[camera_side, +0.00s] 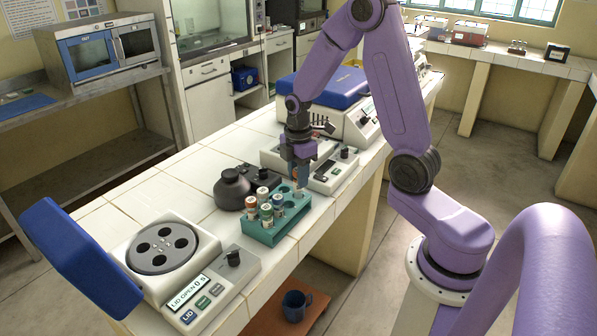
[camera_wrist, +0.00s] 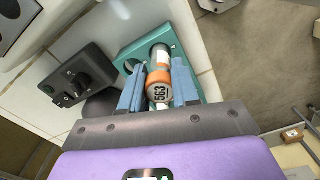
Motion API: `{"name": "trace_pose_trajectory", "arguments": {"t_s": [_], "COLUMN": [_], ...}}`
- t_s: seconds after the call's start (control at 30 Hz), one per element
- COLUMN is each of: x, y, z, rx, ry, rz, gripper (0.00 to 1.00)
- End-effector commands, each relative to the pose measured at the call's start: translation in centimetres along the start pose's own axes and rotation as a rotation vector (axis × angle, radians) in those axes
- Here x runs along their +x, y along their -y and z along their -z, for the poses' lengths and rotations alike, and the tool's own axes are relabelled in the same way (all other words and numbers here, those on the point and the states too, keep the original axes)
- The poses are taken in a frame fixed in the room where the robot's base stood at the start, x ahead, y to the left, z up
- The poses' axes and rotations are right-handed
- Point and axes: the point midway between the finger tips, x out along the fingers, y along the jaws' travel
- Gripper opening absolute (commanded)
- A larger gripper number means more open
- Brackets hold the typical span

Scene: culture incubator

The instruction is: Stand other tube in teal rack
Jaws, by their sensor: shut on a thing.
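The teal rack (camera_side: 262,235) stands on the white tiled bench, with several capped tubes (camera_side: 265,212) upright towards its left end. My gripper (camera_side: 300,179) is over the rack's right end, pointing down. It is shut on a tube with an orange cap (camera_wrist: 158,78), which has dark markings on its top. In the wrist view the blue fingers (camera_wrist: 157,88) grip it from both sides, with the teal rack (camera_wrist: 126,62) beneath and an empty hole to its left. I cannot tell whether the tube's lower end is inside a hole.
A centrifuge (camera_side: 160,250) with its blue lid (camera_side: 72,255) open stands at the front left. A black rounded object (camera_side: 232,190) is left of the rack. Blue-lidded equipment (camera_side: 318,87) stands behind my gripper. The bench's right edge runs close to the rack.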

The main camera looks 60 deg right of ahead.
Motion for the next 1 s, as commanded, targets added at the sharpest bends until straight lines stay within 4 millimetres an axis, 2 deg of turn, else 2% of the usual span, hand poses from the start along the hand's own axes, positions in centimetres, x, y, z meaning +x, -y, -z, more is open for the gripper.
{"name": "trace_pose_trajectory", "arguments": {"t_s": [0.6, 0.93, 0.97, 1.0], "x": [2.3, 2.4, 2.4, 2.4], "y": [0.0, 0.0, 0.0, 0.0], "z": [0.0, 0.0, 0.0, 0.0], "rx": [0.000, 0.000, 0.000, 0.000], "ry": [0.000, 0.000, 0.000, 0.000], "rz": [0.001, 0.000, 0.000, 0.000], "gripper": [0.01, 0.01, 0.37, 0.50]}}
